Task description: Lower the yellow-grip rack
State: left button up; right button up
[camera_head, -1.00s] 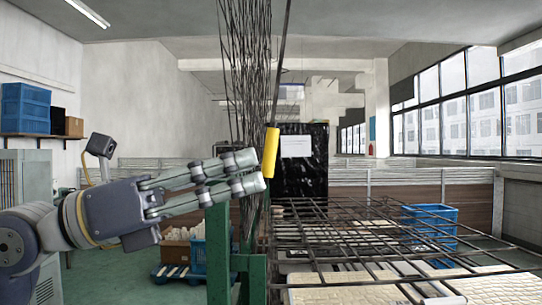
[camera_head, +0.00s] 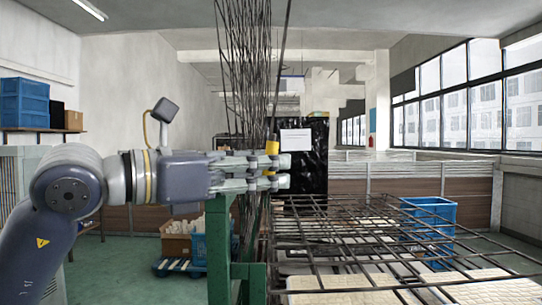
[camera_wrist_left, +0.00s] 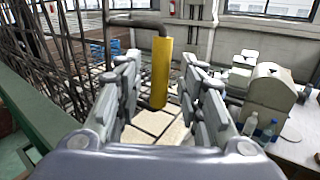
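The yellow grip (camera_head: 272,148) is a cylinder on a dark bar, beside the upright bundle of dark wire racks (camera_head: 243,70). In the left wrist view the yellow grip (camera_wrist_left: 159,75) stands between the two fingers of my left gripper (camera_wrist_left: 161,64), with gaps showing on both sides. In the head view my left gripper (camera_head: 280,171) reaches level from the left, its fingers overlapping the grip and hiding part of it. The gripper looks open around the grip. My right gripper is not in view.
A green post (camera_head: 218,250) stands just below the left fingers. Lowered wire racks (camera_head: 330,232) spread to the right above cream panels (camera_head: 450,290). A blue crate (camera_head: 430,212) stands behind them. Bottles (camera_wrist_left: 250,124) stand at the right in the wrist view.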

pick_arm(q)
jog(key=shift+x, duration=0.8)
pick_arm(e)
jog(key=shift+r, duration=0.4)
pick_arm(q)
grip_shut()
